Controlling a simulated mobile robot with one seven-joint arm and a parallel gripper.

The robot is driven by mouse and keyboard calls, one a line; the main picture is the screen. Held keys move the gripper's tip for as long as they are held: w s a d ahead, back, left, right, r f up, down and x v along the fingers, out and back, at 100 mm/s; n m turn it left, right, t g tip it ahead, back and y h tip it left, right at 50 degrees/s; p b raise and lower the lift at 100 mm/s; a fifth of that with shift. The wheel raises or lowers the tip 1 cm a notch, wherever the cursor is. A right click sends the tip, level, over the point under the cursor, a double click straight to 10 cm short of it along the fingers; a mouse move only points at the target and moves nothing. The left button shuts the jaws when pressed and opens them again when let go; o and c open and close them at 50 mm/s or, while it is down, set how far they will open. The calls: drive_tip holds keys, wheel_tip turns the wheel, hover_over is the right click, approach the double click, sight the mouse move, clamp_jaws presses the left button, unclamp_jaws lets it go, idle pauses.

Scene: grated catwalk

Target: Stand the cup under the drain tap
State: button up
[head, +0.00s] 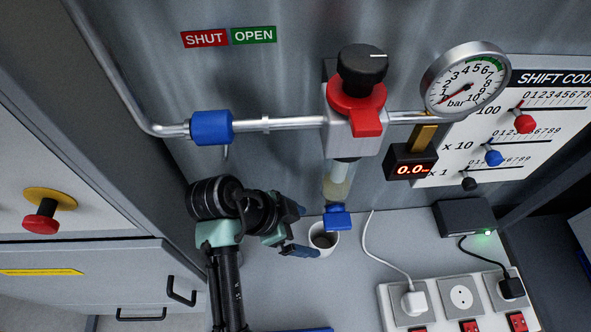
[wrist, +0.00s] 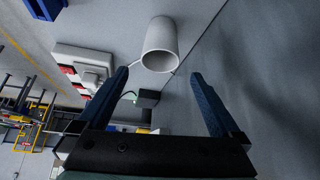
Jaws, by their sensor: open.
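The white cup (head: 321,242) stands upright on the grey worktop, its open mouth showing from above. The drain tap (head: 337,218), with a blue end, hangs from the clear bowl under the grey regulator body. In the head view the tap overlaps the cup's right rim; whether the cup is centred under it, I cannot tell. My gripper (head: 311,231) is open and empty, with its fingertips just left of the cup. In the wrist view the cup (wrist: 160,42) is ahead of the fingertips of my gripper (wrist: 160,74), between their lines and apart from both.
The regulator with its red lever (head: 366,121), gauge (head: 466,79) and pipe with a blue collar (head: 211,127) is above. A socket strip (head: 457,298) and white cable are at the right. The worktop between cup and strip (head: 365,275) is clear.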

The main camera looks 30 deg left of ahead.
drive_tip(key=shift+v, duration=1.6)
